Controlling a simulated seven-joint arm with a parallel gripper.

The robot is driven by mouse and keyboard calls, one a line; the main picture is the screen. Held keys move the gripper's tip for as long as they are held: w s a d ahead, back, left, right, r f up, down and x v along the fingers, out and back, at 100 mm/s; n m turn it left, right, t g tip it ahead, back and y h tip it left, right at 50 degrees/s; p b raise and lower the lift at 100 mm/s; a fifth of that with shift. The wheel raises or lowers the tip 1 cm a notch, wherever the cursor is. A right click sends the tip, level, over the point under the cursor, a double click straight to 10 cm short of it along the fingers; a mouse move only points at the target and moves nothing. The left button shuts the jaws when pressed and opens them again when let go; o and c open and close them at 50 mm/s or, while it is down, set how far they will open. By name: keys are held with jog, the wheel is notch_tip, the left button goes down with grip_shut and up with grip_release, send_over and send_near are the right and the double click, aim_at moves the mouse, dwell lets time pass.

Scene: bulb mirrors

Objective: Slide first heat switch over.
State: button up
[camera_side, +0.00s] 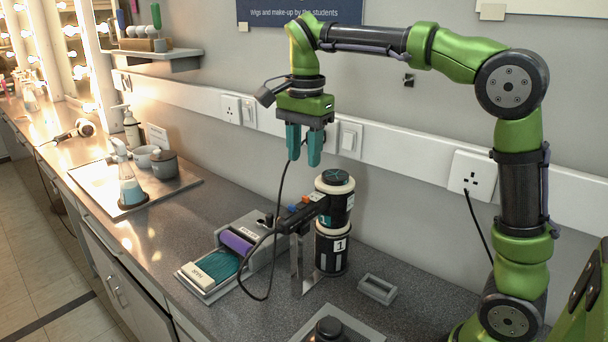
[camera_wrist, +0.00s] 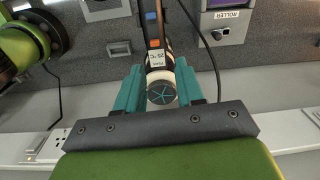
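A black hair dryer (camera_side: 335,225) stands with its barrel upright on the counter, its vented round end on top and a "1" label on its side. Its handle (camera_side: 300,214) sticks out to the left and carries an orange switch (camera_side: 305,199) and a blue switch (camera_side: 292,209). The wrist view shows the orange switch (camera_wrist: 151,16) and blue switch (camera_wrist: 154,43) along the handle; their slide positions are too small to tell. My gripper (camera_side: 304,158) is open and empty, fingers pointing down, above the handle and apart from it. In the wrist view the dryer's end (camera_wrist: 161,93) shows between the fingers.
A grey tray (camera_side: 207,293) with teal hair and a purple roller (camera_side: 236,242) lies left of the dryer. A black cable loops from the handle up past my gripper. The wall with sockets (camera_side: 470,175) is close behind.

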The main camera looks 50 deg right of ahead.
aim_at(306, 197)
jog(key=shift+s+a+f+m, duration=0.2)
jog(key=shift+s+m, duration=0.1)
jog(key=shift+m, duration=0.1)
jog(key=shift+f, duration=3.3)
jog(key=shift+f, duration=0.35)
jog(key=shift+c, duration=0.4)
grip_shut()
